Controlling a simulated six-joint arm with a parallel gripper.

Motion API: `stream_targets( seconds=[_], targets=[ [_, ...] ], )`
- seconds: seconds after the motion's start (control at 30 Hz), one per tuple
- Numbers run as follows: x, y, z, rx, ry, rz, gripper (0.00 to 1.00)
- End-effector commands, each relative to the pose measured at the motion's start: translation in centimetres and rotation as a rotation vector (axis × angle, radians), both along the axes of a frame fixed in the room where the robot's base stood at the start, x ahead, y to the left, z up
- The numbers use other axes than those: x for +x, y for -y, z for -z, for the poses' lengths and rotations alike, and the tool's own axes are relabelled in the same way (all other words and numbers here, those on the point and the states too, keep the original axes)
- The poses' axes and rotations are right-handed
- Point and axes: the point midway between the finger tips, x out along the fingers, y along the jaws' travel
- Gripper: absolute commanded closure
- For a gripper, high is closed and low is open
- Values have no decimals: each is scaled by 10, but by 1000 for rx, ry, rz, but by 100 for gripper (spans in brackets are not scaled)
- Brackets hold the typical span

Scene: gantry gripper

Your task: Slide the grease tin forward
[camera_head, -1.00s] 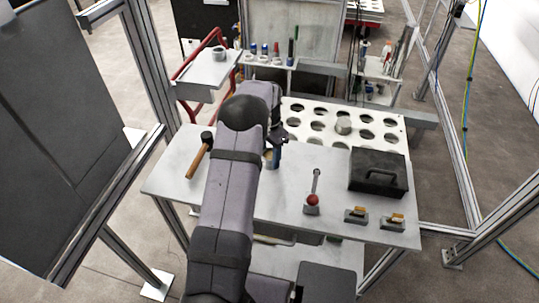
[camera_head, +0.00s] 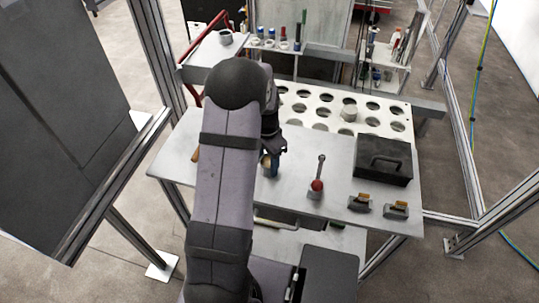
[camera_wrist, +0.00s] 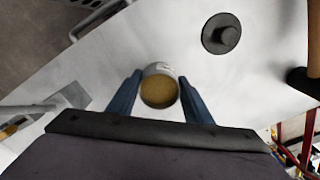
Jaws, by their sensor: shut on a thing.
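The grease tin (camera_wrist: 160,90) is a small round tin with a yellow-brown top. In the wrist view it sits upright between the two blue fingers of my gripper (camera_wrist: 160,102), which is shut on it. In the head view my gripper (camera_head: 270,167) is low over the grey table (camera_head: 290,205), left of the red-knobbed lever (camera_head: 317,187). There the tin is mostly hidden by the gripper and arm. I cannot tell whether the tin's base touches the table.
A dark round object (camera_wrist: 221,33) stands near the tin. A white plate with holes (camera_head: 335,112) lies behind. A brown handle (camera_head: 195,153) is mostly hidden by my arm.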

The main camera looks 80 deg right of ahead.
Motion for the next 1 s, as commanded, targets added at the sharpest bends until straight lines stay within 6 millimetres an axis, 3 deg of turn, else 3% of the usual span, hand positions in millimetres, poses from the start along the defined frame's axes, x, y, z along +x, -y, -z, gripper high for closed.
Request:
stream_targets(
  seconds=[0.3,0.73,0.77,0.8,0.83,1.0],
  targets=[
    [0,-18,-1,0,0,0,93],
    [0,-20,-1,-1,0,0,93],
    [0,-20,-1,-1,0,0,47],
    [0,-20,-1,-1,0,0,38],
    [0,-20,-1,-1,0,0,32],
    [0,-20,-1,-1,0,0,32]
  ],
)
